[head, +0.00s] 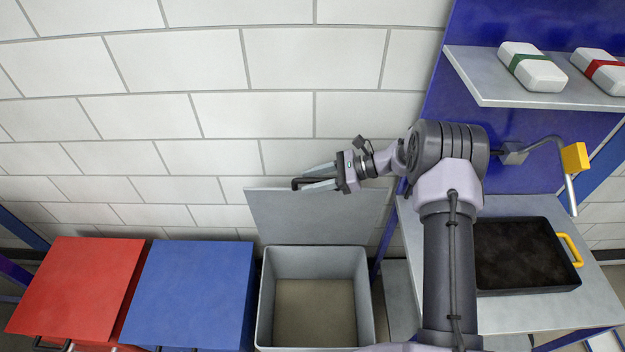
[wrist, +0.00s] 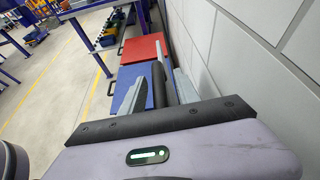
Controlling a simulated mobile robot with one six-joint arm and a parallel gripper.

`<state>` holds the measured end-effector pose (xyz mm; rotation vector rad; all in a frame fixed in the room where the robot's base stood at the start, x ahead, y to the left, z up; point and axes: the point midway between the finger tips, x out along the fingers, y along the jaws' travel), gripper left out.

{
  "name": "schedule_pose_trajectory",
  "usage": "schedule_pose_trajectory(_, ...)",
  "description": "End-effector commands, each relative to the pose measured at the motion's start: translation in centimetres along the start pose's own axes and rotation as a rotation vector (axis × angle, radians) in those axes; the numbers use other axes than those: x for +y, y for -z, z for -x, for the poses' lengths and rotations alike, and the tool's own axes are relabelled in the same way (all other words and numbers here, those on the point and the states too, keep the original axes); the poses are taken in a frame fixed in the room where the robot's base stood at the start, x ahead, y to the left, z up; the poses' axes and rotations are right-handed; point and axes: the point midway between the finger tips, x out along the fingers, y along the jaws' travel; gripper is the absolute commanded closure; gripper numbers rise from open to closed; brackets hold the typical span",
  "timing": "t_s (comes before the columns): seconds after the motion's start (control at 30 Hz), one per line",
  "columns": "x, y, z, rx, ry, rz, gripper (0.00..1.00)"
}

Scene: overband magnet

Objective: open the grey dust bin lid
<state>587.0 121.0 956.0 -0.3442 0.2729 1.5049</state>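The grey dust bin (head: 265,300) stands against the wall with its top open and its inside visible. Its grey lid (head: 320,217) is raised, leaning back near the wall. My gripper (head: 308,178) is at the lid's upper edge, pointing left. A dark bar, which looks like the lid's handle (head: 296,184), shows at the fingertips. In the wrist view the handle (wrist: 158,85) lies between my parted fingers (wrist: 158,92), with a gap on its left side. Contact on its right side is unclear.
A blue-lidded bin (head: 195,290) and a red-lidded bin (head: 75,288) stand shut to the left. At right, a bench (head: 520,315) holds a dark tray (head: 525,255) with a yellow handle. Above it, a shelf (head: 500,85) holds two white boxes.

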Motion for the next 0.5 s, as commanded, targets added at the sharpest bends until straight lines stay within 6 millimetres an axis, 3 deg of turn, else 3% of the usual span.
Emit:
schedule_pose_trajectory(0.27, -0.1, -0.2, 0.7, -0.002, 0.002, 0.000, 0.62)
schedule_pose_trajectory(0.5, -0.1, -0.3, 6.0, 0.000, 0.004, 0.000, 0.62)
